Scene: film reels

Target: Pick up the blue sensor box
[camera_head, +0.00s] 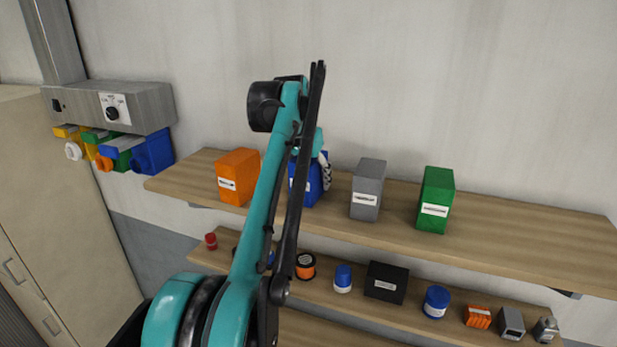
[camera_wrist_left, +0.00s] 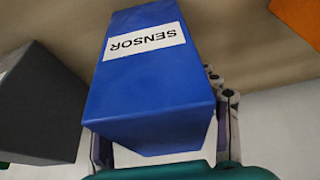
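The blue sensor box (camera_head: 313,190) stands on the upper shelf (camera_head: 390,225), between an orange and a grey box, partly hidden by my left arm. In the left wrist view the blue box (camera_wrist_left: 150,85) fills the middle, its white SENSOR label upside down. My left gripper (camera_head: 323,172) is at the box, with one finger showing along its right side. In the left wrist view my left gripper (camera_wrist_left: 165,130) has its fingers spread to either side of the box, the left one mostly hidden. Whether they press on it is unclear. My right gripper is out of view.
An orange box (camera_head: 237,177), a grey box (camera_head: 367,190) and a green box (camera_head: 436,200) share the upper shelf. Several small items, including a black box (camera_head: 386,282), line the lower shelf. A grey wall unit (camera_head: 110,107) and a cabinet (camera_head: 50,200) are at left.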

